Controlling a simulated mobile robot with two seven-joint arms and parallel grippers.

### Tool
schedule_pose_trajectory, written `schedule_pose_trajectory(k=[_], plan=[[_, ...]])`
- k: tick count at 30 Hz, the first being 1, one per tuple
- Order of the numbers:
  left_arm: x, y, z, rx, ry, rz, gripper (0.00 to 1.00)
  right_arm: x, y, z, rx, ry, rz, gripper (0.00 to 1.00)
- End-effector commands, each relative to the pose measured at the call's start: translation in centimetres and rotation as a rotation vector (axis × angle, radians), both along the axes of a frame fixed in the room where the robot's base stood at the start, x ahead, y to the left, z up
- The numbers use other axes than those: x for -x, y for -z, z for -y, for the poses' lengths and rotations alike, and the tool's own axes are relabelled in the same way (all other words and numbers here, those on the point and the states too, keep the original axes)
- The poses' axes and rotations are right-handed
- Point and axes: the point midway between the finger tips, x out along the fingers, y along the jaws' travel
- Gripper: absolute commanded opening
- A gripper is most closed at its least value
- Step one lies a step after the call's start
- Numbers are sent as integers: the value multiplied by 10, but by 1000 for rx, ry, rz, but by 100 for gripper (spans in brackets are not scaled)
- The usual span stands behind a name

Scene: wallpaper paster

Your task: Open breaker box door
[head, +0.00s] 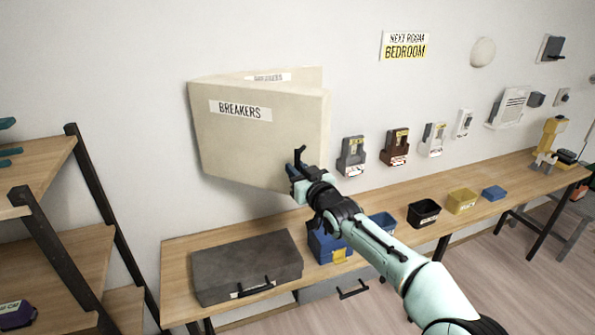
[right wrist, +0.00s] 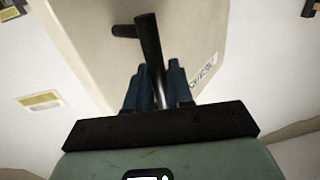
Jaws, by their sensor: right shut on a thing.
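The cream breaker box door (head: 255,145), labelled BREAKERS, is on the wall left of centre in the head view. It stands partly open, swung out at its right side. Behind its top edge, part of the box (head: 300,77) shows with a second label; the rest of the box is hidden by the door. My right gripper (head: 298,176) is at the door's lower right edge, shut on the black door handle (head: 300,153). In the right wrist view, the handle (right wrist: 150,48) rises between the two dark blue fingers (right wrist: 158,88). My left gripper is not in view.
A wooden table (head: 400,200) runs along the wall below, with a dark grey case (head: 245,265) and several small bins (head: 424,213). Wooden shelving (head: 50,240) stands at the left. Several switch devices (head: 352,157) are on the wall right of the door.

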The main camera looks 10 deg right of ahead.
Motion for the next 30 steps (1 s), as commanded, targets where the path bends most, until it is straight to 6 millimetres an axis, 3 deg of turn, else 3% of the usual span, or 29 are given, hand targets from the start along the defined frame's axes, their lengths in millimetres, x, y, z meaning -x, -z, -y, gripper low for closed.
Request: schedule_pose_trajectory(k=[6,7,9,20,23,30], plan=[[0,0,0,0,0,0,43,0,-2,-2,-3,-3,4,0],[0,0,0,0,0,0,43,0,-2,-2,-3,-3,4,25],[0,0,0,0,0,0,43,0,-2,-2,-2,-3,3,39],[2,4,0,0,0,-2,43,4,0,1,-2,-1,2,39],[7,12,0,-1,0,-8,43,15,2,5,-1,0,2,39],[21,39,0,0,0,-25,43,62,3,20,0,0,2,39]])
